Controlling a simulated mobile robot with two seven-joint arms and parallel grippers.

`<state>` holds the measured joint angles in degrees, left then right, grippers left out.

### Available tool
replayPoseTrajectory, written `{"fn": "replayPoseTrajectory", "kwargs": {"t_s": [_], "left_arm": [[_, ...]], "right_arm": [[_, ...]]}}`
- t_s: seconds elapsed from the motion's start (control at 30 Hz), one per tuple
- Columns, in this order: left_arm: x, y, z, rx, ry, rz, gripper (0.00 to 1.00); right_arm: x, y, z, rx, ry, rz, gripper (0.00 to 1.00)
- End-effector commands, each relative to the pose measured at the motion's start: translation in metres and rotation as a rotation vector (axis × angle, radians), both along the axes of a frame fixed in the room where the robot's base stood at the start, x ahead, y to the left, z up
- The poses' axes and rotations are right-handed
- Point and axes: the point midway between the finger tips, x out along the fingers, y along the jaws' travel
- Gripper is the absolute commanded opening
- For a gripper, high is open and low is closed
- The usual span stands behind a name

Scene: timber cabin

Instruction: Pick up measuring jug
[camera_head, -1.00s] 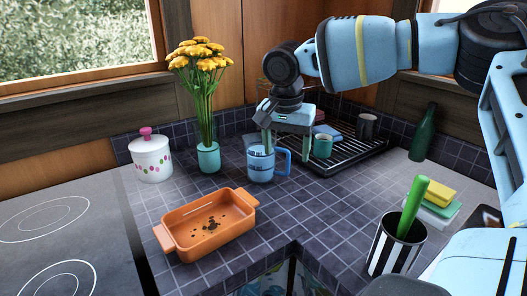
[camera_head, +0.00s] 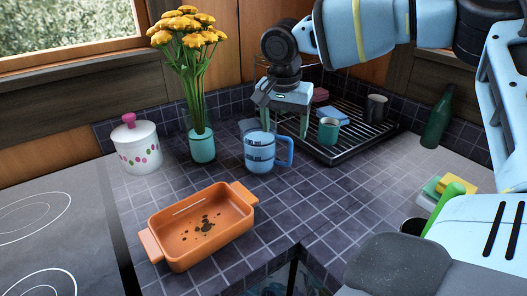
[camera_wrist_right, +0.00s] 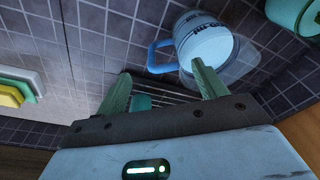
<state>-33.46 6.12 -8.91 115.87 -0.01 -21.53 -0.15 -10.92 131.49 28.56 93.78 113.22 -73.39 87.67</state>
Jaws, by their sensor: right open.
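My right gripper (camera_head: 285,128) is open and empty, pointing down at the jug's rim and handle side. One finger overlaps the jug's rim in the head view; whether it touches is unclear. The gripper's green fingers (camera_wrist_right: 160,88) are wide apart in the wrist view. My left gripper is not in view.
A vase of yellow flowers (camera_head: 202,146) stands left of the jug, beside a white lidded pot (camera_head: 137,152). An orange baking dish (camera_head: 160,222) sits in front. A dark drying rack (camera_head: 350,151) with a teal mug (camera_head: 329,131) is right. A green bottle (camera_head: 437,122) stands farther right.

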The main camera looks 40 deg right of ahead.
Motion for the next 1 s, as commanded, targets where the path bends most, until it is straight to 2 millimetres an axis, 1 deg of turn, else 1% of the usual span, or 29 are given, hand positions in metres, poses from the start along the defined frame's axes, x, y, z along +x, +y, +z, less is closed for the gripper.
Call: {"fn": "replayPoseTrajectory", "kwargs": {"t_s": [0.03,0.17,0.23,0.5,0.6,0.87,1.0], "left_arm": [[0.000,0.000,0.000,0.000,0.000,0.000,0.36],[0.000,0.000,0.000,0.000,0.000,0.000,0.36],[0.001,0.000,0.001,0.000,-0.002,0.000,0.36],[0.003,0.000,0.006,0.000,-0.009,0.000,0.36],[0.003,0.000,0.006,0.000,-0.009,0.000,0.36],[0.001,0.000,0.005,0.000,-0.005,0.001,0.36],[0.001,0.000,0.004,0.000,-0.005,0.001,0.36]], "right_arm": [[0.000,0.000,-0.003,0.001,0.000,0.000,0.71],[0.000,-0.001,-0.005,0.001,0.000,0.000,0.71],[0.001,-0.002,-0.010,0.001,0.003,-0.001,0.71],[0.007,-0.008,-0.046,0.001,0.002,-0.002,0.71],[0.007,-0.009,-0.052,0.001,0.001,-0.002,0.71],[0.008,-0.009,-0.054,0.000,0.000,-0.002,0.71],[0.008,-0.009,-0.054,0.000,0.000,-0.002,0.52]]}}
